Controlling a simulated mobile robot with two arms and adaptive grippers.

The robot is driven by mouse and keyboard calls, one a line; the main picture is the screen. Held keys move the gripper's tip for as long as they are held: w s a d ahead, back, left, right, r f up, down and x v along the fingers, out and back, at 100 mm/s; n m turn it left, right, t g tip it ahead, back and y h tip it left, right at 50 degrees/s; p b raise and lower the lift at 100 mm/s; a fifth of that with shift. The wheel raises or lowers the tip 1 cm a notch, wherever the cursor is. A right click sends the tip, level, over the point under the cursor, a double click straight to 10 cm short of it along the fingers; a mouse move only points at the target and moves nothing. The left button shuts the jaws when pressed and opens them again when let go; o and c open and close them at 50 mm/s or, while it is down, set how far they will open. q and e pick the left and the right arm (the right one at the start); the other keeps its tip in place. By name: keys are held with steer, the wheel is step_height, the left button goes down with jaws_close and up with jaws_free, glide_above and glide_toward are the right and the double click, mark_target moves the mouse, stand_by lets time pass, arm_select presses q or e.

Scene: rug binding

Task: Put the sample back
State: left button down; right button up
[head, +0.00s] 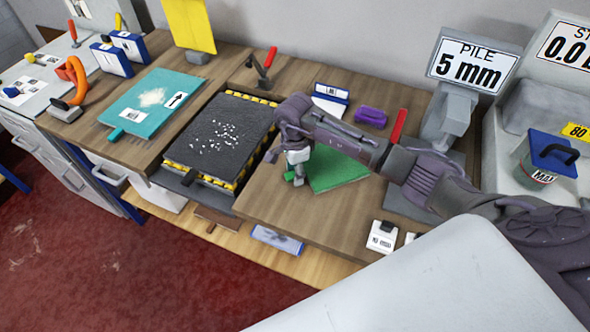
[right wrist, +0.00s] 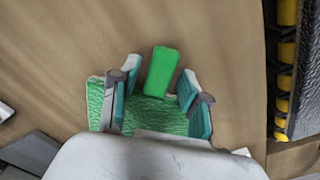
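A green textured sample (head: 340,168) lies on the wooden bench top, partly hidden by my right arm. It also shows in the right wrist view (right wrist: 155,117), with its smooth bright green tab (right wrist: 162,72) pointing away from my wrist. My right gripper (head: 297,178) points down over the tab end of this sample. In the right wrist view, my right gripper's fingers (right wrist: 158,98) are apart on either side of the sample's tab end, with gaps to the tab. A second, teal sample (head: 150,98) with an arrow label and a pale patch lies farther left. My left gripper is not in view.
A dark tray with yellow-black edges (head: 228,135) sits sunk in the bench, with white bits on it. A grey stand with a "PILE 5 mm" display (head: 472,66) and a red-handled device (head: 398,125) are right. A purple block (head: 371,117) lies behind my arm.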

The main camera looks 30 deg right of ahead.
steer(key=shift+r, duration=0.2)
steer(key=shift+w+r, duration=0.1)
steer(key=shift+r, duration=0.15)
step_height(320, 180, up, 11)
steer(key=b, duration=0.2)
steer(key=shift+r, duration=0.2)
stand_by(0.3)
